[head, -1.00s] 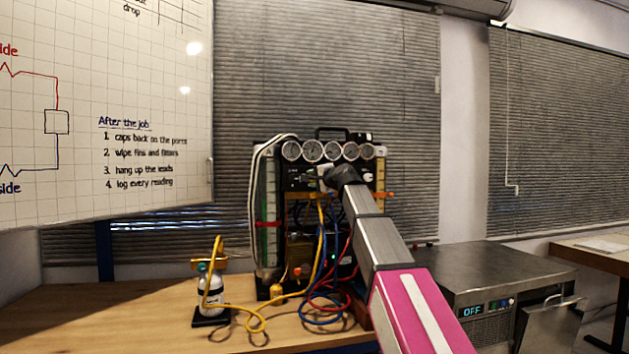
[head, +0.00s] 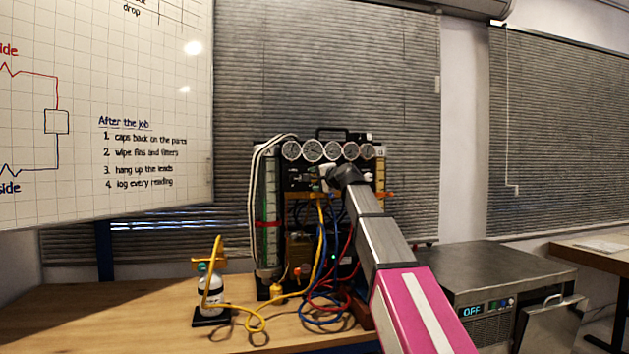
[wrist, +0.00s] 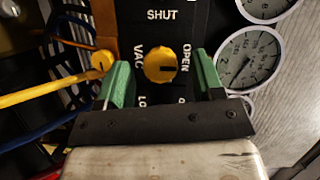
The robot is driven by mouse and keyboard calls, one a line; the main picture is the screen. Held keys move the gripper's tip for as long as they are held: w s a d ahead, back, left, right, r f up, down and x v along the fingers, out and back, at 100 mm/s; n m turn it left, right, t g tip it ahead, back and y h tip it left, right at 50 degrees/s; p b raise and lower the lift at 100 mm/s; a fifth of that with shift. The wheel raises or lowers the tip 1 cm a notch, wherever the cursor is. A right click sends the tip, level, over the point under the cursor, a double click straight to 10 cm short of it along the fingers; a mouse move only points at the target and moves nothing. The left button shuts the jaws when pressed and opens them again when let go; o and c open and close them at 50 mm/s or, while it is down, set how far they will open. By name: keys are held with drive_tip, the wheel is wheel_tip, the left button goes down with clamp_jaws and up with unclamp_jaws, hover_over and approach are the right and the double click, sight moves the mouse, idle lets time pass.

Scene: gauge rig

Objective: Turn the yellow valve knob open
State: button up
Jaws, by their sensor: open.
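The yellow valve knob (wrist: 160,64) sits on a black panel in the wrist view, with the labels SHUT, OPEN and VAC around it. Its dark pointer mark points toward the OPEN label. My gripper (wrist: 160,82) is open, its two green fingers on either side of the knob with a gap visible on each side. In the head view my gripper (head: 324,177) is at the front of the gauge rig (head: 266,215), and the knob is hidden behind it and my arm.
Round gauges (head: 312,150) line the top of the rig. A yellow hose (wrist: 45,88) runs close to the left finger. Red and blue hoses hang below the panel. A small bottle (head: 211,290) stands on the bench at left, and a metal unit (head: 490,275) stands at right.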

drive_tip(key=v, duration=0.9)
drive_tip(key=shift+s+d, duration=0.2)
drive_tip(key=shift+s, duration=0.05)
